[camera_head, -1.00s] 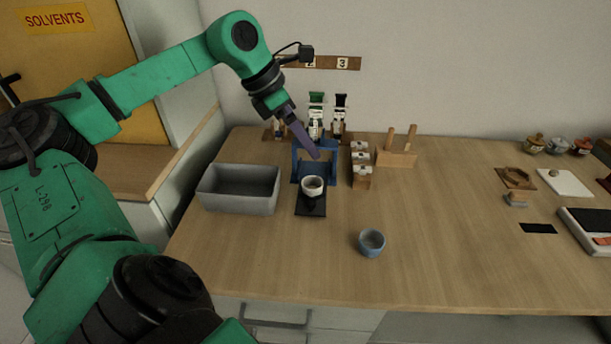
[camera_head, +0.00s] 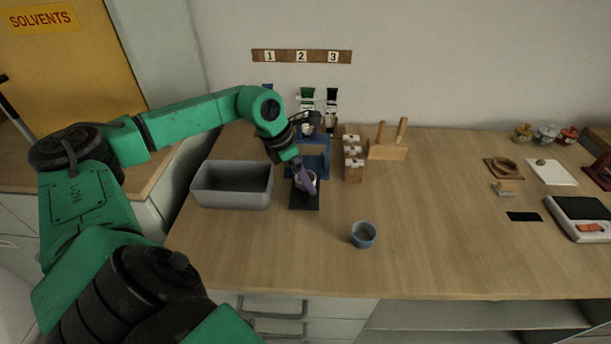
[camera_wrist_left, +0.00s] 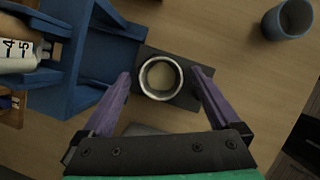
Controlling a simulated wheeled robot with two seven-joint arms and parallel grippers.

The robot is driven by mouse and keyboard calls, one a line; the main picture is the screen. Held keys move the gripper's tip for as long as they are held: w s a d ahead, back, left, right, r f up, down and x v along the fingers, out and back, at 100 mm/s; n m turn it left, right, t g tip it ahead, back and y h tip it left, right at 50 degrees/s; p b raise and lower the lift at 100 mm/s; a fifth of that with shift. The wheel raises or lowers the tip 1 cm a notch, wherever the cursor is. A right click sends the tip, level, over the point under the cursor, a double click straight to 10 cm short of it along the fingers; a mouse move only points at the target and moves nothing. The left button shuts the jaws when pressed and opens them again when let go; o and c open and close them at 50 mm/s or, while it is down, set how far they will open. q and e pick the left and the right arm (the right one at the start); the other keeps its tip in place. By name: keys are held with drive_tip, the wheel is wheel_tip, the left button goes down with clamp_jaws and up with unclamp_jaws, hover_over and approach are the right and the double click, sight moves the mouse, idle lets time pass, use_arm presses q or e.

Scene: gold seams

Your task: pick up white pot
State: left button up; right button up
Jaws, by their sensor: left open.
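The white pot (camera_head: 312,177) stands upright on a small black plate (camera_head: 304,202) in front of a blue stand (camera_head: 316,158). In the wrist view the white pot (camera_wrist_left: 160,77) shows from above as a pale ring with a cream inside. My left gripper (camera_head: 306,186) is at the pot and partly hides it in the head view. In the wrist view my left gripper (camera_wrist_left: 162,74) is open, with one purple finger on each side of the pot. Small gaps show between the fingers and the pot. My right gripper is not in view.
A grey bin (camera_head: 232,195) stands left of the black plate. A blue-grey cup (camera_head: 363,235) stands at front right. Small wooden blocks (camera_head: 353,165) and a wooden rack (camera_head: 387,150) stand right of the stand. The table's middle right is clear.

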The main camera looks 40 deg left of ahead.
use_arm(q)
drive_tip(key=c, duration=1.4)
drive_tip(key=shift+r, duration=0.1)
